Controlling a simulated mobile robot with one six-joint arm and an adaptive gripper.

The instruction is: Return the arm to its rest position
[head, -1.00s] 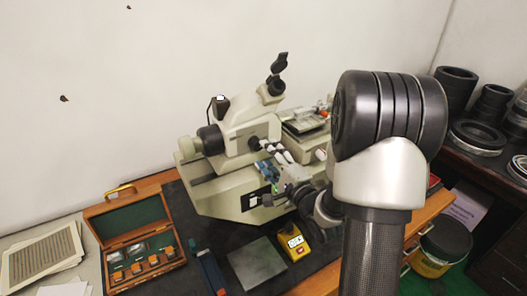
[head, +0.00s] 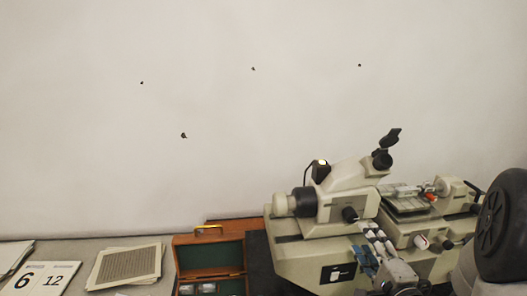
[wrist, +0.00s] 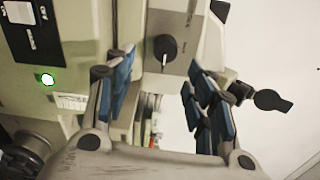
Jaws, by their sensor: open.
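My gripper (wrist: 160,80) is open in the wrist view, its two blue-padded fingers apart with nothing between them. The cream-coloured microscope machine (wrist: 190,25) fills the background behind the fingers, with a black knob between them. In the head view my gripper (head: 366,260) shows at the lower right, in front of the machine (head: 305,255). Part of my arm shows at the right edge of the head view; the rest is out of frame. Whether the fingers touch the machine cannot be told.
An open wooden case (head: 209,257) with a green lining stands left of the machine. Printed sheets (head: 126,265) and a number card (head: 42,281) lie further left. The pale wall (head: 240,100) behind is bare except for small dark marks.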

